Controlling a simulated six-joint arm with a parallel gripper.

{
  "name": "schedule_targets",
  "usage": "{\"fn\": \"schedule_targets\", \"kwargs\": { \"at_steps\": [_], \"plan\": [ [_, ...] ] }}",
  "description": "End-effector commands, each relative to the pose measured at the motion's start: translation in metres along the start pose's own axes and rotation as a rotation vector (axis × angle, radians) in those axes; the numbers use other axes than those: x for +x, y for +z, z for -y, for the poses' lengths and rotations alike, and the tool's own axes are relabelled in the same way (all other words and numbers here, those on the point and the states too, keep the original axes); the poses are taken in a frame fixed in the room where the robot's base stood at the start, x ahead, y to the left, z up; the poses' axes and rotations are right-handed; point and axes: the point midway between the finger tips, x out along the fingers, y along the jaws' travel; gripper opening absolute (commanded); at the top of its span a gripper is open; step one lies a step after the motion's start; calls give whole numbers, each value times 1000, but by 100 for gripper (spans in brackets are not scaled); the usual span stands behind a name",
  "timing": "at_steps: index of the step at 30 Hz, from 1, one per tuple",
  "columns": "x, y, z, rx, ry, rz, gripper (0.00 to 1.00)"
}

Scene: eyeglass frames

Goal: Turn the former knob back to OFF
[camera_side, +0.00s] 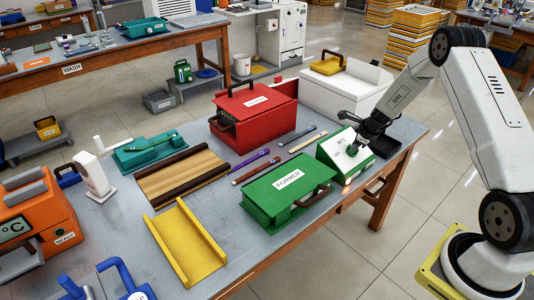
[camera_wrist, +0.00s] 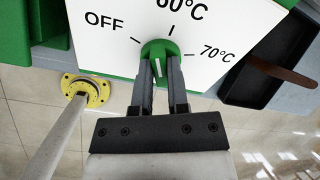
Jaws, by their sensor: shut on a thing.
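The former's control box (camera_side: 333,148) is green with a sloped white face and stands near the right end of the bench. In the wrist view its white panel (camera_wrist: 105,45) reads OFF at left, 60°C at top and 70°C at right, with tick marks. The side view shows my gripper (camera_side: 354,148) at the box's face.
The green former case (camera_side: 262,208), labelled FORMER, lies left of the control box. A dark tray (camera_side: 388,158) sits at its right. A red case (camera_side: 270,120) and white box (camera_side: 335,103) stand behind. Pens (camera_side: 255,160) lie between. A yellow trough (camera_side: 180,245) lies at front left.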

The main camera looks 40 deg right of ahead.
Motion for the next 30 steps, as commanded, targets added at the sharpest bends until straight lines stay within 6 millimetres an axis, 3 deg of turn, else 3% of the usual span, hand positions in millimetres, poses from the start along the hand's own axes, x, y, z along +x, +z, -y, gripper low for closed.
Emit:
{"fn": "schedule_targets", "kwargs": {
  "at_steps": [18,30],
  "plan": [
    [0,-1,-3,-502,-32,0,0],
    [0,-1,-5,-726,-45,1,0]
  ]
}}
